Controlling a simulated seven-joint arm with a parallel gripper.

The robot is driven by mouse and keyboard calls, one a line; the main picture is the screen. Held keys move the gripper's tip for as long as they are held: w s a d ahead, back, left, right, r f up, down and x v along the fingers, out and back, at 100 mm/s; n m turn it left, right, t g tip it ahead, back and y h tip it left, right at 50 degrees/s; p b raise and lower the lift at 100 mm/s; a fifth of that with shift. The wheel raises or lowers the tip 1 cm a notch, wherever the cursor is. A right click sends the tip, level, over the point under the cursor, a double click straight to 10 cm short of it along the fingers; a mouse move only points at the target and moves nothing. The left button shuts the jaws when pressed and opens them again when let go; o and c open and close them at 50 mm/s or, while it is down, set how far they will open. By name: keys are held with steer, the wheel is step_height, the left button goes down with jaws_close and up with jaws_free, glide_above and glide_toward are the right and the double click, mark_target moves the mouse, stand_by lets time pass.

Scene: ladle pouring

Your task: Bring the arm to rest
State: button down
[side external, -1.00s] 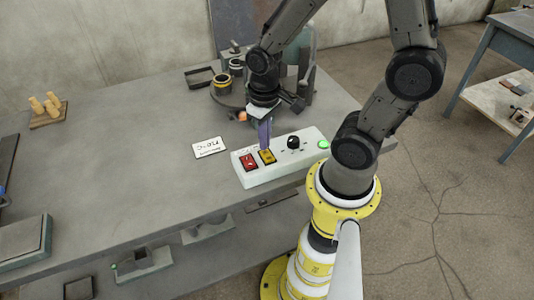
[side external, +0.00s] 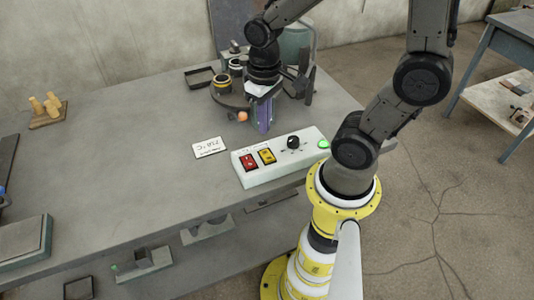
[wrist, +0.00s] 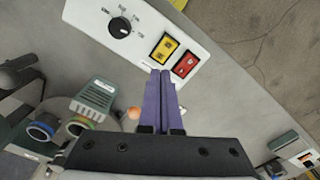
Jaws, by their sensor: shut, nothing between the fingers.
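My gripper (side external: 262,128) is shut and empty, its purple fingers pointing down above the grey table, behind the white control box (side external: 248,177). In the wrist view the shut fingers (wrist: 164,74) show side by side, with the control box (wrist: 190,32) beyond their tips. The box carries a red switch (side external: 249,162), a yellow switch (side external: 267,156), a black knob (side external: 293,142) and a lit green button (side external: 324,144). The fingers appear clear of the box.
A white card (side external: 209,147) lies left of the box. Yellow pegs on a wooden block (side external: 47,110) stand far left. The table's middle left (side external: 120,160) is clear.

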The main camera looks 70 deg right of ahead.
steer(key=s+a+r+n+t, duration=0.1)
steer(key=s+r+t, duration=0.1)
steer(key=r, duration=0.4)
steer(key=s+a+r+n+t, duration=0.2)
steer(key=r+t, duration=0.1)
steer(key=r, duration=0.3)
steer(key=shift+s+t, duration=0.25)
steer(key=shift+t, duration=0.05)
